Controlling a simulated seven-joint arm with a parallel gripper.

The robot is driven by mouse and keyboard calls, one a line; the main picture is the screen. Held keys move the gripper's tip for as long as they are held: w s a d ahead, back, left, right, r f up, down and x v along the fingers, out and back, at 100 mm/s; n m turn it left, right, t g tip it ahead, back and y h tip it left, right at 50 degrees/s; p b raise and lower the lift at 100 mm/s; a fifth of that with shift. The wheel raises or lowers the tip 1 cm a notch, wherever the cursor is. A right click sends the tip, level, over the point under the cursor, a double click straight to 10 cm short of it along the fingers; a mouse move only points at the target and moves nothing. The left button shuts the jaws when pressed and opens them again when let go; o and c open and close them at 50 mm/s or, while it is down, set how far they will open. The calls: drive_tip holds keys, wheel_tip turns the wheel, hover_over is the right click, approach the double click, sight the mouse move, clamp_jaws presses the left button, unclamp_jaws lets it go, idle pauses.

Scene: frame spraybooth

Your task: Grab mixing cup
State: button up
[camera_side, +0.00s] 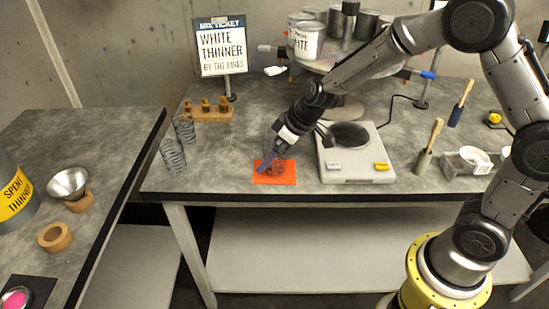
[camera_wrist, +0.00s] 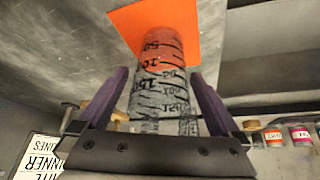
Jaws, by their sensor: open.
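The see-through mixing cup (camera_wrist: 160,92), with dark measuring marks, lies between my gripper's two purple fingers in the wrist view. The orange mat (camera_wrist: 194,20) shows behind it and tints its far end. In the side view the orange mat (camera_side: 287,178) lies near the table's front edge, and the cup (camera_side: 278,169) shows as a dark reddish shape on it, mostly hidden by my gripper (camera_side: 268,162). My gripper (camera_wrist: 158,74) is open around the cup, with a visible gap at the left finger and a narrower one at the right.
Two more marked cups (camera_side: 173,156) stand left of the mat. A scale (camera_side: 352,172) stands close on the right. A wooden block with brass pieces (camera_side: 208,112) and the white thinner sign (camera_side: 221,48) are behind. The tabletop between the cups and mat is clear.

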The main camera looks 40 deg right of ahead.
drive_tip(key=shift+w+a+f, duration=0.15)
drive_tip(key=shift+w+f, duration=0.2)
drive_tip(key=shift+f, duration=0.2)
drive_tip(key=c, duration=1.3)
drive_tip(key=shift+c, duration=0.2)
drive_tip(key=shift+r, duration=0.15)
